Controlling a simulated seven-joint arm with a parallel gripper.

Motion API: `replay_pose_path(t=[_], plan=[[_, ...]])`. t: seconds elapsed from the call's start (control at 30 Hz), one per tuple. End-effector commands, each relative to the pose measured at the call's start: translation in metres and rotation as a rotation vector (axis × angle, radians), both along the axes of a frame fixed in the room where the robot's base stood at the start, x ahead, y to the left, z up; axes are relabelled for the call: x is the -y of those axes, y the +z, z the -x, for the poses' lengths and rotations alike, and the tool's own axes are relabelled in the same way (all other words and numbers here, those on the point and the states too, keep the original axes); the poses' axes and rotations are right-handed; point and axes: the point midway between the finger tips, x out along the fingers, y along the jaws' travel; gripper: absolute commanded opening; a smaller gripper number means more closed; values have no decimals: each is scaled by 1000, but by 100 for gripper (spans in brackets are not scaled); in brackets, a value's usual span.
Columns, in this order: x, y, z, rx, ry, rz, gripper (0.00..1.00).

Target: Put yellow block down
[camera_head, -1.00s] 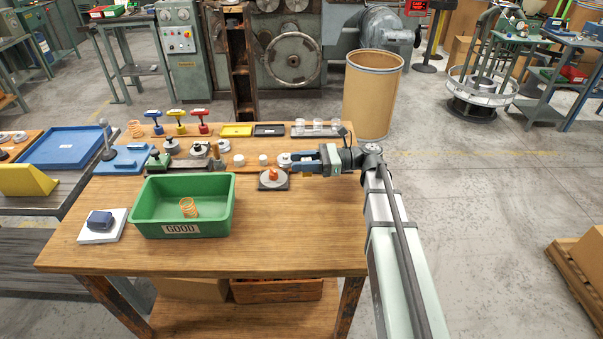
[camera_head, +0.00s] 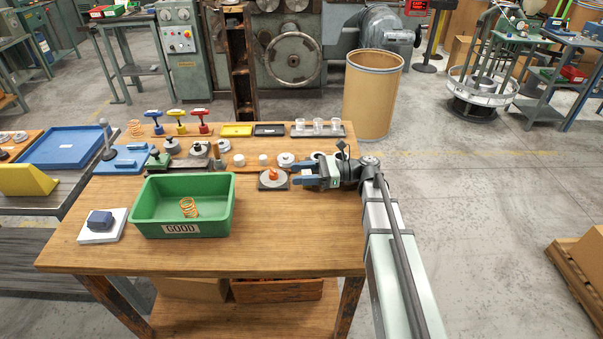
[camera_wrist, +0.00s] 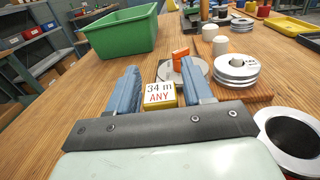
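The yellow block (camera_wrist: 165,101), with a white label reading "34 m ANY", sits between the two blue fingers of my gripper (camera_wrist: 160,84) in the wrist view. Small gaps seem to show beside it, so I cannot tell whether the fingers press on it or whether it rests on the table. In the head view my gripper (camera_head: 304,173) is low over the right side of the wooden table, its fingers pointing left and apart. The block cannot be made out there.
A grey disc (camera_head: 264,184) with an orange piece lies just left of the fingertips. The green GOOD bin (camera_head: 146,211) stands further left. Stacked metal rings (camera_wrist: 238,70) and a larger ring (camera_wrist: 262,124) are close on the wrist view's right.

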Motion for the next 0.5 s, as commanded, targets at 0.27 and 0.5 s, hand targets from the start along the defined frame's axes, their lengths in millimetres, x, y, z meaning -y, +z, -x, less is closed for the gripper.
replay_pose_path(t=[0.27,0.5], plan=[[0,0,0,0,0,0,61],[9,-1,-1,0,0,0,61]])
